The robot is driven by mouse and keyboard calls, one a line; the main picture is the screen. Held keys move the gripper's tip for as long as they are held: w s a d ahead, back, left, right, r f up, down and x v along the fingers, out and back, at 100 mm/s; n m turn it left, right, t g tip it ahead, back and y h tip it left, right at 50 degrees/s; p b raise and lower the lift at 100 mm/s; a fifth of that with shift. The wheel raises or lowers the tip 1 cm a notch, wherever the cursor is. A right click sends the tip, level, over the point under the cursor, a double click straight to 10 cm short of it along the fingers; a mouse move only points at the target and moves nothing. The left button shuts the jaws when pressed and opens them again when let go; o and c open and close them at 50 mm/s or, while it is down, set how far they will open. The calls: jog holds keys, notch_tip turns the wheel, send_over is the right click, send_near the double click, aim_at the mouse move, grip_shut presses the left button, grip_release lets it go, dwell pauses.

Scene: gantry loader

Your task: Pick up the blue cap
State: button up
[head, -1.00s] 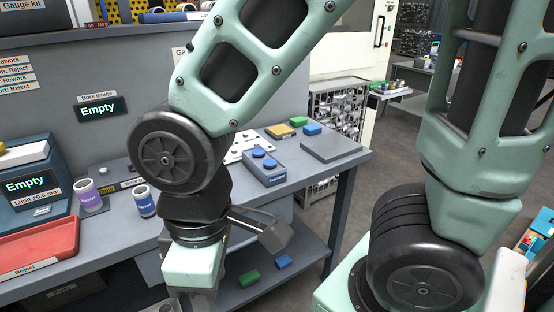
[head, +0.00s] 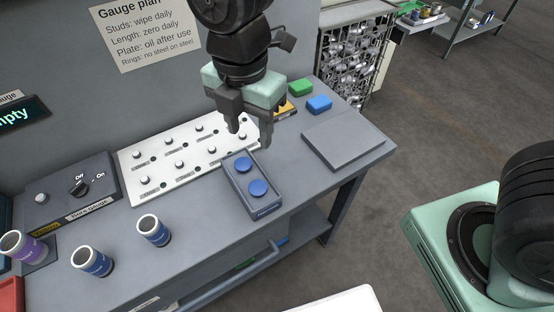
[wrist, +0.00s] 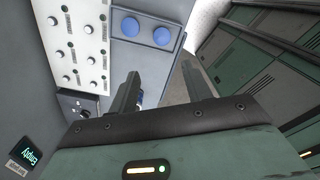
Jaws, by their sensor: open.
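Two round blue caps sit in a blue-grey tray (head: 266,210) on the bench: a far blue cap (head: 242,164) and a near blue cap (head: 257,187). In the wrist view both caps show near the top, one at left (wrist: 130,27) and one at right (wrist: 162,37). My gripper (head: 250,136) is open and empty, pointing down above the bench, just behind the tray in the head view. Its fingers (wrist: 160,88) show in the wrist view, apart from the caps.
A white plate with several studs (head: 160,168) lies left of the tray. Blue (head: 319,104) and green (head: 301,88) blocks and a grey plate (head: 345,142) are at right.

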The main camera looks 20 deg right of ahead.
jog(key=p, duration=0.2)
send_over(258, 187)
notch_tip(258, 187, down, 12)
jog(key=shift+a+r, duration=0.1)
jog(key=shift+a, duration=0.05)
jog(key=shift+f+p, duration=0.85)
jog(key=shift+f, duration=1.8)
jog(key=c, duration=0.7)
